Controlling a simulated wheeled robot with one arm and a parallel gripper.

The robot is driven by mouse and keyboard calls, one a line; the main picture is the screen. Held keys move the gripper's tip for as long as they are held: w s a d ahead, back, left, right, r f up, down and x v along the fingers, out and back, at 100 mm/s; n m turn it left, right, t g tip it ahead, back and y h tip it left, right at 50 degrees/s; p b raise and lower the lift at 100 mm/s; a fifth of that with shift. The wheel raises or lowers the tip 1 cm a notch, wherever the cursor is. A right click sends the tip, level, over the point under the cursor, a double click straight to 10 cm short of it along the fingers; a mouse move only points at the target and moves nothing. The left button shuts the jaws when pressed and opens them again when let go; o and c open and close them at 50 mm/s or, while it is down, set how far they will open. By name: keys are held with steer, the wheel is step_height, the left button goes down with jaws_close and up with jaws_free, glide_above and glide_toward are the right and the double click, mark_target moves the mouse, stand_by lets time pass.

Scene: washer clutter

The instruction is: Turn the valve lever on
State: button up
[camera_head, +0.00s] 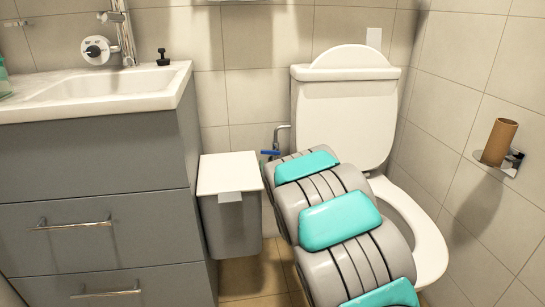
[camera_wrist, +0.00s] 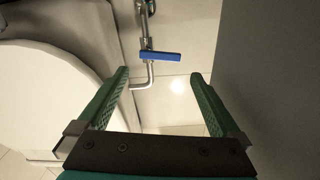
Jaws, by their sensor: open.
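The valve lever (camera_wrist: 160,56) is a short blue bar on a chrome pipe and lies nearly level across the wrist view, above the middle. In the head view the blue lever (camera_head: 270,152) shows low on the wall between the bin and the toilet, beside my arm. My gripper (camera_wrist: 160,76) is open, with its green fingers to either side of the pipe below the lever. The lever appears just beyond the fingertips, with nothing between the fingers gripped. Whether anything touches is not clear. In the head view my arm hides most of the gripper.
A white toilet (camera_head: 345,115) stands right of the valve, partly behind my arm. A grey bin (camera_head: 232,222) with a white lid stands on the left, next to a grey sink cabinet (camera_head: 110,190). The gap around the valve is narrow. A cardboard roll (camera_head: 499,142) hangs on the right wall.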

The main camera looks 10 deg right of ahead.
mark_target(271, 152)
steer(key=shift+w, duration=3.85)
steer(key=c, duration=1)
